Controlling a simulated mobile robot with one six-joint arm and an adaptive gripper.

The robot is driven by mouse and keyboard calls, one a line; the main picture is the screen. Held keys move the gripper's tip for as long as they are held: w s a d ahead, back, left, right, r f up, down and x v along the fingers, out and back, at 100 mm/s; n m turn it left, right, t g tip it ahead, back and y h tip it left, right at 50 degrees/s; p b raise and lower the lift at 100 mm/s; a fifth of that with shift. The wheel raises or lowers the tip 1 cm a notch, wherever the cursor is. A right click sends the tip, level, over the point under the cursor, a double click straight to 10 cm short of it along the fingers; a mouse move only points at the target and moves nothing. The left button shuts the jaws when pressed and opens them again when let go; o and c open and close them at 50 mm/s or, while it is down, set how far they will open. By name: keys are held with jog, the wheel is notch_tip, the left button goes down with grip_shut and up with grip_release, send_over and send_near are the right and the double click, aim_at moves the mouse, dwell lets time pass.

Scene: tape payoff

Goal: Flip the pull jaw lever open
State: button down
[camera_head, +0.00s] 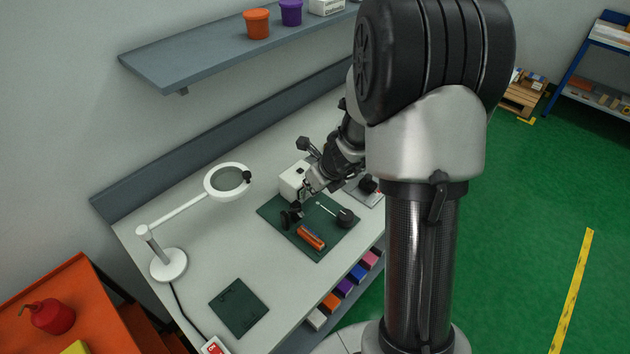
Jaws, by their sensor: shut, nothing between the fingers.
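My gripper (306,190) is shut and empty, small in the view, just in front of a white box-shaped device (293,178) on the workbench. Its fingertips are close to the device's right side; I cannot tell whether they touch it. The pull jaw lever cannot be made out for certain. A dark mechanism (290,216) stands on the green mat (325,247) below the gripper. A round black part with a pale rod (344,217) is on the mat's right side. My arm hides what lies behind it.
An orange object (311,237) lies on the mat. A white magnifier lamp (168,263) stands to the left, its ring (227,179) reaching toward the device. A second dark mat (238,307) lies near the front. A shelf (200,65) overhangs the back. The bench between lamp and mat is clear.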

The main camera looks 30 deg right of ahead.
jog(key=shift+w+a+r+p, duration=0.15)
jog(key=shift+w+a+p, duration=0.05)
jog(key=shift+w+p, duration=0.35)
jog(key=shift+w+a+r+p, duration=0.15)
jog(key=shift+w+a+p, duration=0.05)
jog(key=shift+w+p, duration=0.35)
jog(key=shift+w+a+r+p, duration=0.15)
jog(key=shift+w+a+p, duration=0.05)
jog(key=shift+w+p, duration=0.35)
jog(key=shift+w+a+p, duration=0.2)
jog(key=shift+w+p, duration=0.2)
jog(key=shift+w, duration=0.1)
jog(key=shift+r, duration=0.1)
